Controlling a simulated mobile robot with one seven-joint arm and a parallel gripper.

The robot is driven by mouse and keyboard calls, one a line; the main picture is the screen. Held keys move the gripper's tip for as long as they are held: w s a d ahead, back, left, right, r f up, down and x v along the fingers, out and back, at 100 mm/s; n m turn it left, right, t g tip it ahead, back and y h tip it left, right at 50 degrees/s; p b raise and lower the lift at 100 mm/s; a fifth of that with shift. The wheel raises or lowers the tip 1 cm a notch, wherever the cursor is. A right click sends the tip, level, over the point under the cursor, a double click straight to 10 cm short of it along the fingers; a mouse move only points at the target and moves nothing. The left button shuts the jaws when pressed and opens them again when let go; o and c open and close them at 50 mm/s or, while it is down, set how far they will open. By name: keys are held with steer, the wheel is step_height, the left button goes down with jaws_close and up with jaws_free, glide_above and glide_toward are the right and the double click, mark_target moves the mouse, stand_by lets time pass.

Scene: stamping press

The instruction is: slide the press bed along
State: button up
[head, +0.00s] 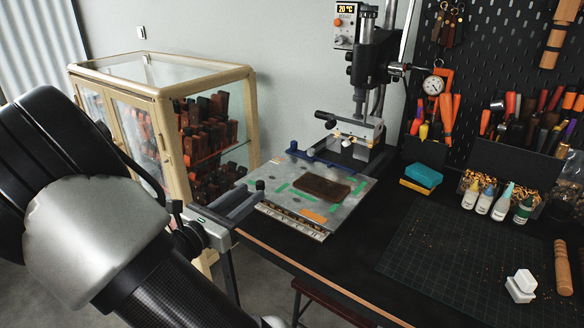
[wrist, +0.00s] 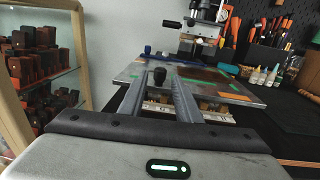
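The press bed (head: 330,210) is a flat grey metal plate with green tape marks, sticking out in front of the stamping press (head: 372,70). A small black knob (head: 260,185) stands at its near left corner. My gripper (head: 250,197) reaches toward that corner from the left. In the wrist view the knob (wrist: 160,75) shows between the ends of my two fingers (wrist: 160,86), with a gap around it. The fingers are apart and hold nothing; I cannot tell whether the knob is within their reach. The bed's right part also shows in the wrist view (wrist: 245,98).
A brown leather piece (head: 321,187) lies on the bed. A glass cabinet (head: 160,85) stands close on the left. On the black bench are a cutting mat (head: 450,250), small bottles (head: 500,203) and blue and yellow blocks (head: 422,176). A stool (head: 330,305) is below the bench edge.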

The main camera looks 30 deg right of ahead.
mark_target(298, 166)
steer(key=x, duration=0.2)
steer(key=shift+w+d+f+b, duration=0.1)
steer(key=shift+w+d+b, duration=0.05)
steer(key=shift+d+b, duration=0.25)
steer(key=shift+w+d, duration=0.15)
steer(key=shift+d, duration=0.1)
steer(key=shift+c, duration=0.6)
jaws_close()
steer(key=shift+s+d+r+b+x, duration=0.1)
steer(key=shift+s+b+x, duration=0.15)
steer(key=shift+x, duration=2.75)
steer(key=shift+s+d+r+b+x, duration=0.1)
steer(key=shift+s+b+x, duration=0.1)
steer(key=shift+x, duration=2.75)
steer(key=shift+s+d+r+b+x, duration=0.15)
steer(key=shift+b+x, duration=0.1)
steer(key=shift+x, duration=2.75)
steer(key=shift+o, duration=1.7)
jaws_free()
steer(key=shift+o, duration=0.2)
steer(key=shift+a+f, duration=0.1)
steer(key=shift+f, duration=0.05)
